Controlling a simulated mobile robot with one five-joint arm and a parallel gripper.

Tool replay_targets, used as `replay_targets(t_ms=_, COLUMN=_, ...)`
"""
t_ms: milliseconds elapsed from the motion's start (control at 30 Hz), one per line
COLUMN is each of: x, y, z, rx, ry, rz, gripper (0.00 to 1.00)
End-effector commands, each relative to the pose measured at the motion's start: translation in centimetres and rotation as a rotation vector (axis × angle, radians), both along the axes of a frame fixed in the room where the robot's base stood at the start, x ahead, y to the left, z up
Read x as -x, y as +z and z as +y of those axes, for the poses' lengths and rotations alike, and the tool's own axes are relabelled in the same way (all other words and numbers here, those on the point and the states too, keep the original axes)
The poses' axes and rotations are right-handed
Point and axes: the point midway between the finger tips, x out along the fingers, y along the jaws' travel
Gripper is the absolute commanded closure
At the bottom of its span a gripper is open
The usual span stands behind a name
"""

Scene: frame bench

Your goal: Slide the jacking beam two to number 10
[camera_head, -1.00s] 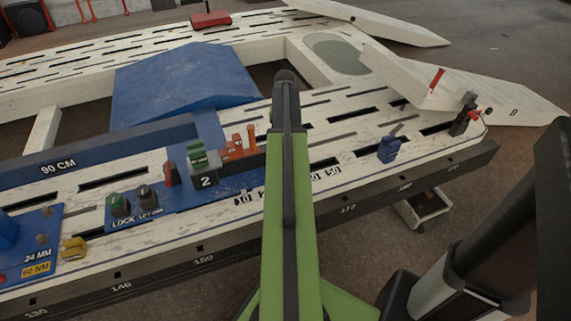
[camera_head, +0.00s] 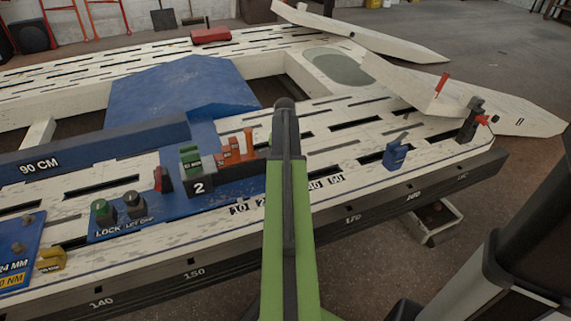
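The jacking beam two is blue, with a raised wedge-shaped top (camera_head: 185,88) between the two white perforated rails. Its near end carries a black block marked 2 (camera_head: 198,188) with green and orange parts, on the near rail.
A blue LOCK panel with green and black knobs (camera_head: 118,208) sits left of the block. A blue clamp (camera_head: 396,154) and a dark post with a red part (camera_head: 472,121) stand on the near rail at right. White ramps (camera_head: 515,110) slope off the right end.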

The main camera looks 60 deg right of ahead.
Motion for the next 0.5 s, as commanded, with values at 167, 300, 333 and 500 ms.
replay_targets(t_ms=167, x=0.08, y=-0.01, z=-0.03, rx=0.001, ry=-0.001, rz=0.002, gripper=0.95)
replay_targets(t_ms=300, x=0.11, y=-0.01, z=-0.05, rx=0.001, ry=-0.001, rz=0.002, gripper=1.0)
replay_targets(t_ms=333, x=0.12, y=-0.01, z=-0.06, rx=0.001, ry=-0.001, rz=0.003, gripper=1.0)
replay_targets(t_ms=500, x=0.16, y=-0.02, z=-0.07, rx=0.001, ry=-0.001, rz=0.003, gripper=1.0)
